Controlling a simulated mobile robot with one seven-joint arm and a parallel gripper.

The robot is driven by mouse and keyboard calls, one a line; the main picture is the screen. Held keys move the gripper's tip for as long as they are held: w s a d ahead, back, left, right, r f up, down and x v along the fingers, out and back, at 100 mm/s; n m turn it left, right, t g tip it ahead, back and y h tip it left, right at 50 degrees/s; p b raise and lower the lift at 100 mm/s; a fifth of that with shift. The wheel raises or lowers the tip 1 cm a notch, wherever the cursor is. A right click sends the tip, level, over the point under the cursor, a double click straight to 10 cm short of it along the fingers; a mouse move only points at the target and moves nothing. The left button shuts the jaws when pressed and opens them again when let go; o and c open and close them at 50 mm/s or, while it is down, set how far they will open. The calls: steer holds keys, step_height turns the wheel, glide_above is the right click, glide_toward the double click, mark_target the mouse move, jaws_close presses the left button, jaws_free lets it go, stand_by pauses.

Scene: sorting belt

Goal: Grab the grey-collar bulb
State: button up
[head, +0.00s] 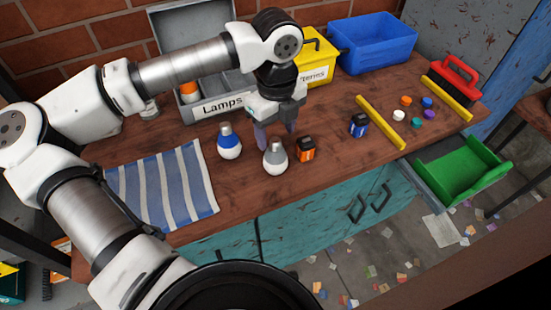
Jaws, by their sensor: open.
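The grey-collar bulb (275,160) stands on the wooden bench near its front edge, white at the globe with a grey collar on top. A blue-collar bulb (229,142) stands to its left and a little farther back. My gripper (275,138) is open and points down, just above and behind the grey-collar bulb. Its fingers appear on either side of the bulb's top in the picture. I cannot tell from this one view whether they touch it or straddle it. Nothing is seen held.
An orange battery (306,149) stands close to the right of the grey-collar bulb. A blue battery (358,125) is farther right by yellow bars (380,122). The grey Lamps box (215,107) is behind; a striped cloth (163,187) lies left.

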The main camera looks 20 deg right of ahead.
mark_target(275, 140)
steer(key=shift+w+a+f+p, duration=0.1)
steer(key=shift+f+p, duration=0.2)
steer(key=shift+f, duration=1.45)
jaws_close()
steer(key=shift+r, duration=0.15)
